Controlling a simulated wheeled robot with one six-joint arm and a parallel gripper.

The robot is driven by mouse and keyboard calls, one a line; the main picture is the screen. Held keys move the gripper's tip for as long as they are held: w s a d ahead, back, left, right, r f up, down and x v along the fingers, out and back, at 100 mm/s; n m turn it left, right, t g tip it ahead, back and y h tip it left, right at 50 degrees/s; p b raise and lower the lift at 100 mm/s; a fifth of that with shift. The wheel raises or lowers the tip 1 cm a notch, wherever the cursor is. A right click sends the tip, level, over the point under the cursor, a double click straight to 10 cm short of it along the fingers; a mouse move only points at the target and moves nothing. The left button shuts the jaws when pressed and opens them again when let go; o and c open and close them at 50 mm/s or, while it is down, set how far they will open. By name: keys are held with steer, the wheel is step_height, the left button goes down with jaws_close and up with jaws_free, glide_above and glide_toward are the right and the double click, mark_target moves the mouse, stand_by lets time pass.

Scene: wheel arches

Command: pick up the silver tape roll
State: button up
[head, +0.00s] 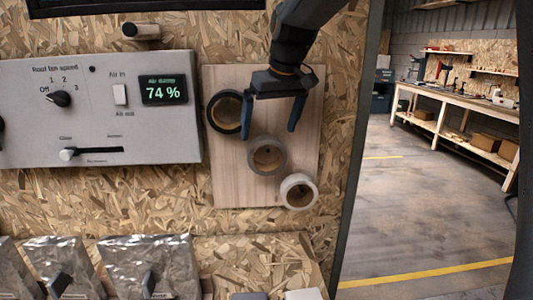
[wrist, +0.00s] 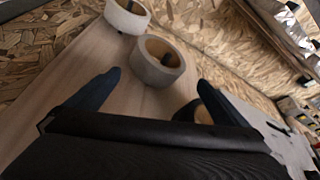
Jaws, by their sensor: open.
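The silver tape roll (head: 281,161) is the grey middle one of three rolls on a pale wooden board (head: 232,185). It hangs with its hole facing out, and something dark shows inside the hole. In the wrist view the silver roll (wrist: 150,68) lies ahead between the fingers. My gripper (head: 269,132) is open and empty, pointing down in the head view, with its fingertips by the roll's upper edge. In the wrist view my gripper's fingers (wrist: 159,78) stand apart on either side of the roll. I cannot tell the remaining depth.
A black roll (head: 212,119) is at upper left, close to the left finger. A white roll (head: 287,184) is at lower right, near the silver one. A control panel (head: 100,110) is left of the board. Foil pouches (head: 150,262) stand below.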

mark_target(269, 139)
steer(key=x, duration=0.1)
steer(key=p+x, duration=0.1)
steer(key=x, duration=0.1)
steer(key=p+x, duration=0.1)
steer(key=x, duration=0.1)
steer(key=shift+w+d, duration=0.1)
steer(key=shift+d, duration=0.25)
steer(key=c, duration=0.9)
